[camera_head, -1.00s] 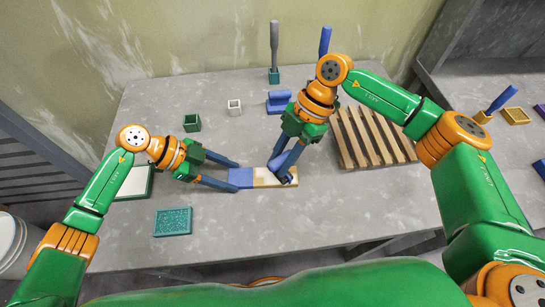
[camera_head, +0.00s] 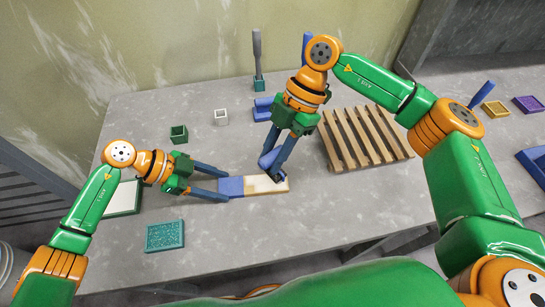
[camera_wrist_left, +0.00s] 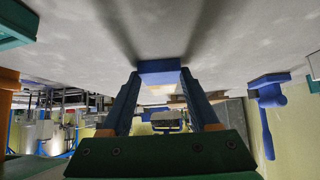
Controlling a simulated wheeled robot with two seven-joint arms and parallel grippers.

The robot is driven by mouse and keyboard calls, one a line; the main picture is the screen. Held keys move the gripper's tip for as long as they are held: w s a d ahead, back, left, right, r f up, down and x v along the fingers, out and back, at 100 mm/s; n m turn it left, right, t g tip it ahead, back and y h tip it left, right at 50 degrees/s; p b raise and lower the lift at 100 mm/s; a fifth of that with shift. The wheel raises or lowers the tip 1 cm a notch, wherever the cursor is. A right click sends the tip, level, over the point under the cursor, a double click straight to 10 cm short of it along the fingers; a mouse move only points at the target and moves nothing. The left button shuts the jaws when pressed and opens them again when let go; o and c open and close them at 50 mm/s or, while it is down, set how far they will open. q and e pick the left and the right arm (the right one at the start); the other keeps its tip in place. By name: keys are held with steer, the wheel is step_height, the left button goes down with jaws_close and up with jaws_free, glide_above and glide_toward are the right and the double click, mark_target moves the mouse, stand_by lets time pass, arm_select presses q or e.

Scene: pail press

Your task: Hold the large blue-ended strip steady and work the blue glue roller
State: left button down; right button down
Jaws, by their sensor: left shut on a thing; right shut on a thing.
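The large strip (camera_head: 257,184) lies on the grey table in front of me, its blue end (camera_head: 232,187) to the left and its wooden part to the right. The wood looks whitish near the blue end and tan at the right end. My left gripper (camera_head: 224,186) is shut on the blue end, which also shows between the fingers in the left wrist view (camera_wrist_left: 160,66). My right gripper (camera_head: 272,162) is shut on the blue glue roller (camera_head: 280,178), over the right part of the strip. The fingers hide much of the roller; I cannot tell whether it touches the wood.
A slatted wooden rack (camera_head: 345,142) lies to the right of my right gripper. A teal tray (camera_head: 165,236) lies front left. The table in front of the strip is clear.

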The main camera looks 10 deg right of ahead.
arm_select(q)
steer(key=shift+c, duration=0.3)
jaws_free()
steer(key=v, duration=1.2)
